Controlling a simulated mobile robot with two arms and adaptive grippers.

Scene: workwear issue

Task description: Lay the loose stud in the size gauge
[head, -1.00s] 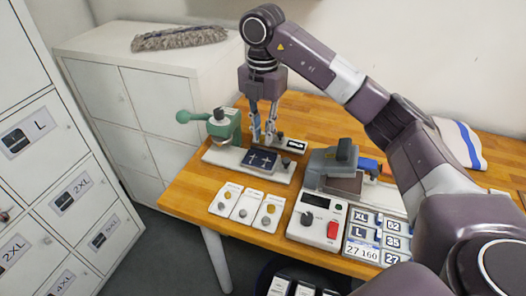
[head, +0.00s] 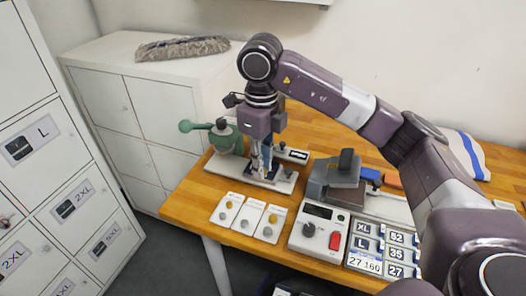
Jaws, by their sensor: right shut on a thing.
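My right gripper (head: 262,163) points down over a white base plate (head: 282,185) on the wooden table. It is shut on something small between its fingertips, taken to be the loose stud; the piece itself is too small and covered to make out. A dark block (head: 256,178) on the plate, which looks like the size gauge, is directly under the fingers and partly hidden by them. I cannot tell whether the held piece touches it. My left gripper is not in view.
A green hand press (head: 224,137) stands left of the gripper. Cards with small gold and grey studs (head: 249,217) lie in front. A control box (head: 318,232), a grey clamp-like device (head: 338,172) and size labels (head: 385,245) are to the right. A folded cloth (head: 462,154) lies behind.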

